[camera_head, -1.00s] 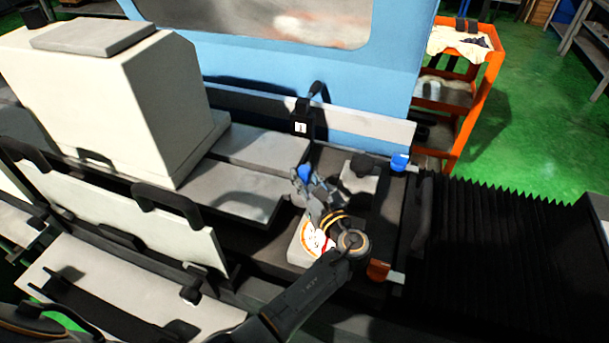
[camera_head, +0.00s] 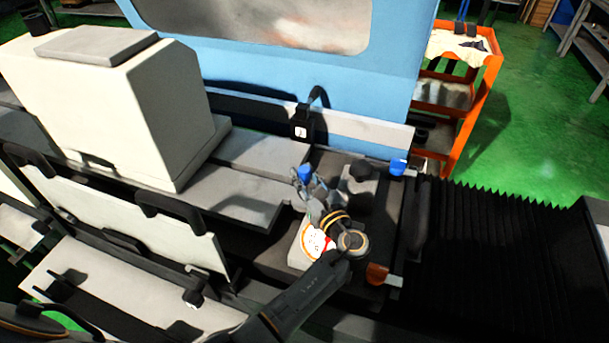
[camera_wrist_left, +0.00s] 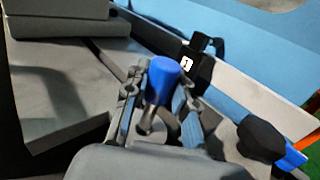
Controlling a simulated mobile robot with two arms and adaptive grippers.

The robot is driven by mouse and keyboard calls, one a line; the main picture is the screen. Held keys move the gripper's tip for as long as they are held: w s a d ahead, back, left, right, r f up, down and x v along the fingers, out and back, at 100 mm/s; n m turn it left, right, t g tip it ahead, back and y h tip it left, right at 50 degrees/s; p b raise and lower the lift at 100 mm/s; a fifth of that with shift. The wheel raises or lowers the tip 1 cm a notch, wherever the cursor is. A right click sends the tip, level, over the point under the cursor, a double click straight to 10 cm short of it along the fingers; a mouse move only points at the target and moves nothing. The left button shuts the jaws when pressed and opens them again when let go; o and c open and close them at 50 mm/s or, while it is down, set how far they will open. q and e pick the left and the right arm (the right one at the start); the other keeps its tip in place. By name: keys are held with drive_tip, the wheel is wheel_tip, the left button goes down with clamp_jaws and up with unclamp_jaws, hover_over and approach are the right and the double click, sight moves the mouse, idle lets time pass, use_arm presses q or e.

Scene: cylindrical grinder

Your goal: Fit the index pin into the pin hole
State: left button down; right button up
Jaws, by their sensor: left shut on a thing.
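A pin with a blue cylindrical head (camera_head: 305,173) stands between the fingers of my left gripper (camera_head: 310,190). In the left wrist view the blue head (camera_wrist_left: 168,82) rises between the two grey fingers (camera_wrist_left: 160,108), and a thin grey shank shows below it. My left gripper is shut on this pin, which looks roughly upright. The pin's lower end and the pin hole are hidden or cannot be made out. My right gripper is not in view.
A black knob (camera_head: 361,168) stands on a grey block right of the gripper. A blue-ended part (camera_head: 398,167) and an orange-ended part (camera_head: 377,273) sit at the plate's right corners. A large pale housing (camera_head: 120,105) stands left; black bellows (camera_head: 505,235) lie right.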

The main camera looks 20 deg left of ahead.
use_arm(q)
drive_tip(key=shift+p, duration=0.7)
idle(1.1)
drive_tip(key=shift+f+b, duration=1.75)
drive_tip(key=shift+f, duration=0.75)
drive_tip(key=c, duration=1.2)
unclamp_jaws()
drive_tip(key=shift+o, duration=0.9)
drive_tip(key=shift+s, duration=0.1)
wheel_tip(320, 180, up, 10)
drive_tip(key=shift+r, duration=0.15)
